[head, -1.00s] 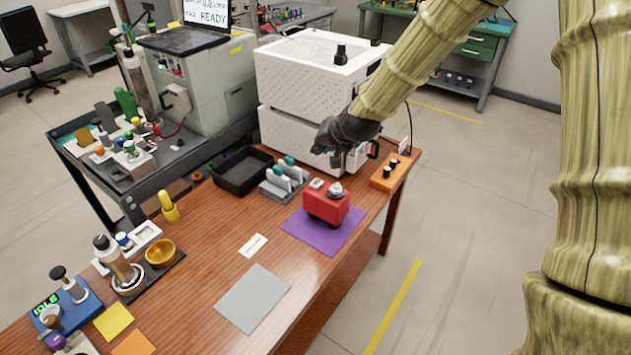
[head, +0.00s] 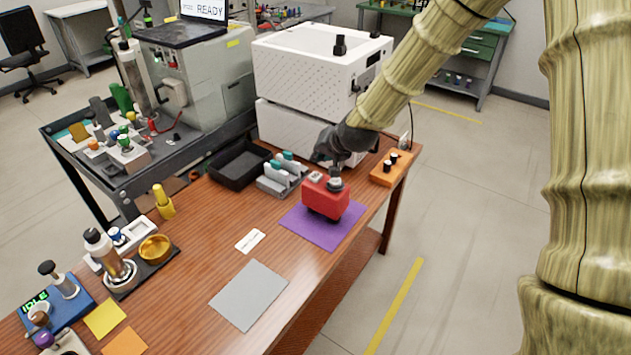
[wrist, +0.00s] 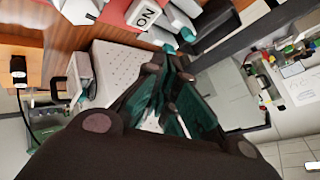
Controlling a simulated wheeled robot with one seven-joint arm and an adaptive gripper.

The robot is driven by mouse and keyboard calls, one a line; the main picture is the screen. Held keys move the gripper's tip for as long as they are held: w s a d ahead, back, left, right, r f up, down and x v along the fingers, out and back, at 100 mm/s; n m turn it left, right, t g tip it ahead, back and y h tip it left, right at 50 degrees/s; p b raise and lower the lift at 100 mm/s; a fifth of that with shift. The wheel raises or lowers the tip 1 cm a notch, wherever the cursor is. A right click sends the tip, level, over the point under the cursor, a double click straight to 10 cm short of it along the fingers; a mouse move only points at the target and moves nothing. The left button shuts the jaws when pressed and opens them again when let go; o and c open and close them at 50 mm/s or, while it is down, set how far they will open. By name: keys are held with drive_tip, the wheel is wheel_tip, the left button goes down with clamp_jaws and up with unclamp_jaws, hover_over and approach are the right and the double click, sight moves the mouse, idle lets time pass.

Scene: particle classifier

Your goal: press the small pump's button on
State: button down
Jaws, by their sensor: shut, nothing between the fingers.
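The small pump is a red box (head: 325,200) with a round grey metal fitting (head: 335,184) on top, standing on a purple mat (head: 300,225). A small white button (head: 315,176) sits on its top, towards the back left. In the wrist view, a white block marked "ON" (wrist: 143,14), seen upside down, shows beside the red body (wrist: 115,12) at the top edge. My gripper (head: 322,160) is shut and empty, just behind and above the button. In the wrist view its dark fingers with teal pads (wrist: 172,68) stand close together, apart from the button.
Grey holders with teal-topped items (head: 280,174) and a black tray (head: 240,163) stand left of my gripper. A white perforated machine (head: 310,85) stands behind. An orange block with black knobs (head: 390,168) lies right. A grey sheet (head: 250,295) lies on clear table in front.

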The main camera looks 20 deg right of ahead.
sight(319, 174)
drive_tip(key=shift+f+b, duration=0.55)
drive_tip(key=shift+f, duration=1)
drive_tip(key=shift+f, duration=0.25)
drive_tip(key=shift+f, duration=0.2)
drive_tip(key=shift+f+b, duration=0.55)
drive_tip(key=shift+f, duration=0.3)
idle(1.5)
drive_tip(key=shift+r, duration=0.15)
drive_tip(key=shift+r+p, duration=0.9)
drive_tip(key=shift+r, duration=0.25)
drive_tip(key=shift+r+p, duration=1.75)
drive_tip(key=shift+r, duration=0.8)
